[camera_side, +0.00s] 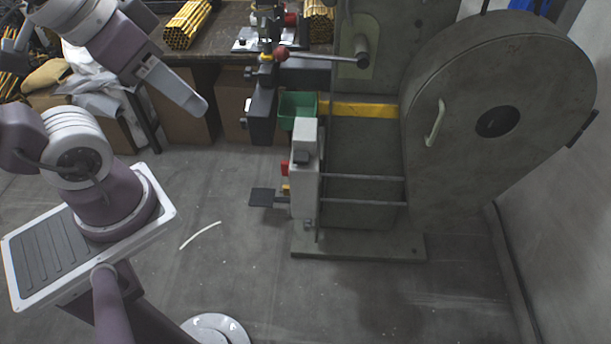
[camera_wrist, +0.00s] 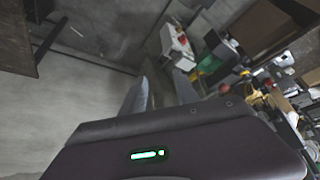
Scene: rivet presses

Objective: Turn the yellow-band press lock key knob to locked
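The yellow-band press (camera_side: 500,70) is a large grey machine at right in the side view, with a yellow band (camera_side: 357,110) across its body. A pale control box (camera_side: 304,180) stands upright at its front left, with small red and yellow parts on its left face. The box also shows in the wrist view (camera_wrist: 176,46). I cannot make out the lock key knob or its setting. My gripper (camera_side: 200,106) is in the air left of the press, well apart from the box. In the wrist view its two grey fingers (camera_wrist: 161,88) stand apart with nothing between them.
A green bin (camera_side: 297,108) sits behind the box. A lever with a red ball (camera_side: 282,54) sticks out above it. A workbench (camera_side: 225,35) with yellow rods (camera_side: 187,25) is at the back. A foot pedal (camera_side: 262,197) lies low beside the box. Floor between is open.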

